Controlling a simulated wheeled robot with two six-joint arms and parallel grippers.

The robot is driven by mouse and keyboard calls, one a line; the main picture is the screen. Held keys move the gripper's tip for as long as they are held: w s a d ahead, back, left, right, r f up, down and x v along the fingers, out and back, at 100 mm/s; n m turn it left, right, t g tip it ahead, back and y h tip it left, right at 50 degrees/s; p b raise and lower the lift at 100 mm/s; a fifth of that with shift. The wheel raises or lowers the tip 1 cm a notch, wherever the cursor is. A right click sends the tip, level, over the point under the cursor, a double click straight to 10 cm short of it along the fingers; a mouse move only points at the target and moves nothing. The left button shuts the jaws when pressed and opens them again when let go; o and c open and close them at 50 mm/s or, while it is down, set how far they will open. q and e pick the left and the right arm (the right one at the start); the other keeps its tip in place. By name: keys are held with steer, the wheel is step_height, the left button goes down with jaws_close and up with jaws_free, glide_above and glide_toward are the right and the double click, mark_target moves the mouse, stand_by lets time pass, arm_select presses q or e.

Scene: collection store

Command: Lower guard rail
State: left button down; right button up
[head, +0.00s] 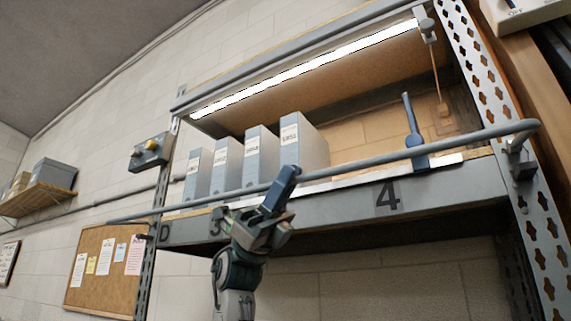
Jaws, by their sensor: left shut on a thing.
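The guard rail (350,168) is a long grey bar across the front of the shelf. Its right end bends into a bracket (519,160) on the right upright. Its left end reaches past the left upright. The rail runs in front of the lower part of the grey box files and above the beam marked 3 and 4. My left gripper (281,187) comes up from below and is shut on the rail, near the middle left; its fingers hide a short piece of the bar. My right gripper is not in view.
Several grey box files (303,143) stand on the shelf. A blue upright handle (411,118) stands at the rail's right part. A corkboard (103,268) hangs at left; space below the beam (450,192) is open.

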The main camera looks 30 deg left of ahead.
arm_select(q)
step_height(320, 180, down, 5)
steer(key=w+m+g+y, duration=0.3)
steer(key=m+y, duration=0.1)
steer(key=m, duration=0.2)
steer(key=shift+f+m+p, duration=0.2)
steer(key=shift+m+p, duration=0.1)
steer(key=shift+p, duration=0.05)
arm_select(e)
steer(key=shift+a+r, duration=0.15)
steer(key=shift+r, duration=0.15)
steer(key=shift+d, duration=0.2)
arm_select(q)
steer(key=c, duration=1.5)
jaws_free()
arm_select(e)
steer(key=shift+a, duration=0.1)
